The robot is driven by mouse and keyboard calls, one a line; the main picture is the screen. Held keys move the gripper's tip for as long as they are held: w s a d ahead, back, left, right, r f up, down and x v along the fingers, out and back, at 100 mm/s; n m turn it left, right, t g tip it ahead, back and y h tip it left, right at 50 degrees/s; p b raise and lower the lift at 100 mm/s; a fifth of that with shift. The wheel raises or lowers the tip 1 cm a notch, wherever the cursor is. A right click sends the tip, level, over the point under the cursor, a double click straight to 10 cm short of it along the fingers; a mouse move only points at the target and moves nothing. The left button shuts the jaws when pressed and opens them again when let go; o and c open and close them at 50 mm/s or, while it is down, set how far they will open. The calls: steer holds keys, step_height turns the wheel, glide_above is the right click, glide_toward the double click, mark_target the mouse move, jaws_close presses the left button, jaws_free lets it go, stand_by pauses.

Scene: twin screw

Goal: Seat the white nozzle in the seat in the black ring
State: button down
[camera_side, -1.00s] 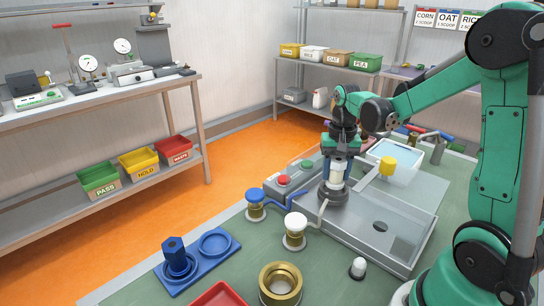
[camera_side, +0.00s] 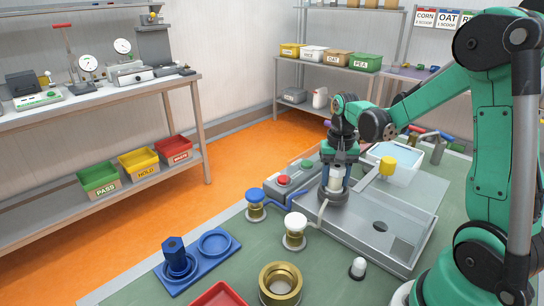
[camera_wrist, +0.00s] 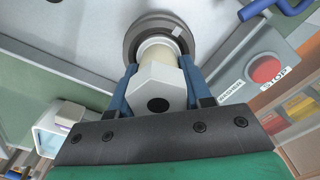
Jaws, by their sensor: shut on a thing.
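The white nozzle (camera_wrist: 157,82) is upright between the blue fingers of my gripper (camera_wrist: 160,88), which is shut on its hexagonal head. It also shows in the side view (camera_side: 336,181), between the fingers (camera_side: 336,180). The nozzle's lower end is at the black ring (camera_side: 333,197); in the wrist view the ring (camera_wrist: 135,33) surrounds its lower part. The seat inside is hidden by the nozzle, and I cannot tell how deep the nozzle sits.
The ring stands on a grey machine with a red stop button (camera_side: 284,180). A yellow knob (camera_side: 388,166) is to its right. White-topped (camera_side: 295,222) and blue-topped (camera_side: 256,196) fittings stand in front. A blue tray (camera_side: 205,267) and brass ring (camera_side: 281,281) are nearer.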

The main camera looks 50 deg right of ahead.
jaws_free()
stand_by(0.4)
steer(key=shift+r, duration=0.1)
steer(key=shift+r, duration=3.4)
steer(key=a+n+t, duration=0.2)
steer(key=a+n, duration=0.1)
steer(key=a, duration=0.1)
steer(key=s+a+r+n+t, duration=0.1)
steer(key=a+n+t, duration=0.1)
steer(key=a, duration=0.3)
steer(key=s+a+n+t, duration=0.1)
steer(key=a+n+t, duration=0.1)
steer(key=a+n, duration=0.2)
steer(key=shift+a+r, duration=0.35)
steer(key=shift+a, duration=0.35)
steer(key=shift+s+a+f+n+t, duration=0.1)
steer(key=shift+a+n+t, duration=0.3)
steer(key=shift+a+t, duration=0.15)
